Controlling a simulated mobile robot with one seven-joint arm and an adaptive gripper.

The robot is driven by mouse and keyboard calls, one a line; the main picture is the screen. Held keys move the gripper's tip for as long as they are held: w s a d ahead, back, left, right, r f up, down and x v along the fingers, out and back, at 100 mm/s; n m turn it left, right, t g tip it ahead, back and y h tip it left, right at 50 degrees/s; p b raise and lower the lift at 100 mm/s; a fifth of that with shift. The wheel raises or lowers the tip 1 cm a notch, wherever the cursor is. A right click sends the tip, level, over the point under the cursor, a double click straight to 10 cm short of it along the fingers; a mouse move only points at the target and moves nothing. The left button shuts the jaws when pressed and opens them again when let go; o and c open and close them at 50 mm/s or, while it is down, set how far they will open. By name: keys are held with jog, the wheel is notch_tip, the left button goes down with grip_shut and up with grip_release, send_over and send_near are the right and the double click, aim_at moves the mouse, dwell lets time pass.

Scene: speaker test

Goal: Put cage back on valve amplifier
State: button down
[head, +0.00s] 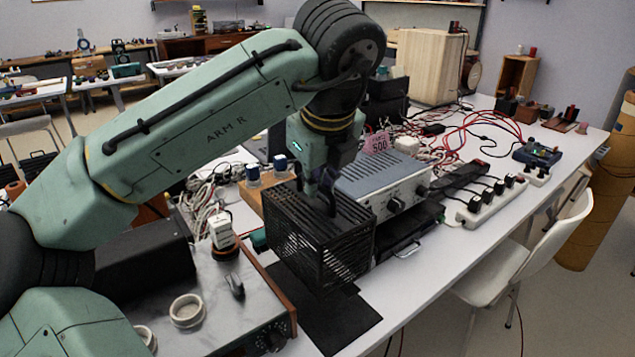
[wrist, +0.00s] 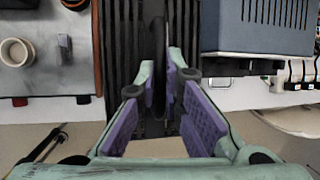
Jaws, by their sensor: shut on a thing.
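The cage (head: 318,240) is a black slatted box in the middle of the head view, beside the wood-edged unit. My gripper (head: 326,198) points down at its top and is shut on it. In the wrist view, the purple-padded fingers (wrist: 163,92) close around a dark upright part of the cage, whose slats (wrist: 124,45) show behind. I cannot tell whether the cage's underside touches anything. The silver-topped unit with a wooden edge and front knobs (head: 222,275), at lower left, looks like the valve amplifier. White rings stand on its top. My arm hides part of it.
A blue-grey vented unit (head: 384,178) on a black device stands close right of the cage. A black mat (head: 330,312) lies below. Loose cables, a power strip (head: 490,202) and a white chair (head: 530,250) are to the right. The front right table edge is mostly bare.

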jog(key=shift+r+p, duration=1.75)
jog(key=shift+p, duration=0.15)
